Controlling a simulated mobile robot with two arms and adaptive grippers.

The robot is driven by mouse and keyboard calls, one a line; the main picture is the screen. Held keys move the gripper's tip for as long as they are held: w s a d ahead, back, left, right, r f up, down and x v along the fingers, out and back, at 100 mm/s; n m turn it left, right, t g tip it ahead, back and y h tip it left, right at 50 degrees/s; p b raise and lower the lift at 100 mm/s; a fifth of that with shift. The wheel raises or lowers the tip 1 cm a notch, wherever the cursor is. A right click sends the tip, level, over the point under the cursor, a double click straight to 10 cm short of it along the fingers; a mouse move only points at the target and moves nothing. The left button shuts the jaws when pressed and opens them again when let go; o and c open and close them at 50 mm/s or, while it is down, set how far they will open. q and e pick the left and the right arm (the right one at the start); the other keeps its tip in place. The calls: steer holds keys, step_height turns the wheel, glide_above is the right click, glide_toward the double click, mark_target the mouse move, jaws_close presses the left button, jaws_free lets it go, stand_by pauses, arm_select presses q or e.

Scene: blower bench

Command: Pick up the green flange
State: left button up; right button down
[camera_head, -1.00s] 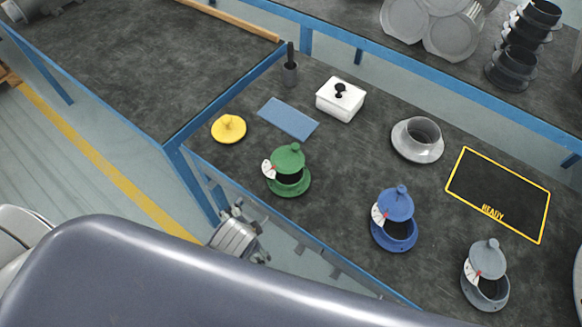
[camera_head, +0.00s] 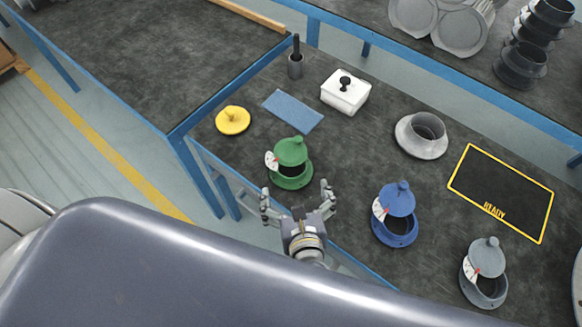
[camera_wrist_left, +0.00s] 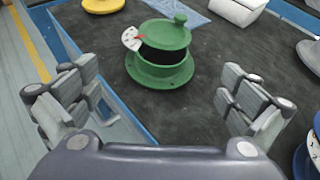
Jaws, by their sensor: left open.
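The green flange (camera_head: 291,175) stands upright on the dark bench near its front left edge, with a green knobbed lid tilted on it and a white dial at its left side. It also shows in the left wrist view (camera_wrist_left: 160,72), ahead of the fingers and roughly midway between them. My left gripper (camera_head: 298,200) is open and empty, just in front of the flange and apart from it; its spread fingers frame the lower part of the left wrist view (camera_wrist_left: 160,110). My right gripper is not in view.
A blue flange (camera_head: 394,232) and a grey one (camera_head: 484,290) stand to the right. A yellow lid (camera_head: 233,121), blue mat (camera_head: 292,110), white box (camera_head: 345,93) and open grey flange (camera_head: 421,137) lie behind. A yellow-outlined area (camera_head: 505,195) is empty. The blue bench edge (camera_head: 355,268) is near my left gripper.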

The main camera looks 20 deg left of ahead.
mark_target(291, 163)
arm_select(q)
steer(key=shift+w+d+r, duration=0.1)
steer(key=shift+w, duration=0.2)
steer(key=x, duration=1)
steer(key=shift+w+p, duration=0.15)
steer(key=shift+p, duration=0.2)
steer(key=shift+c, duration=0.2)
steer(key=c, duration=0.8)
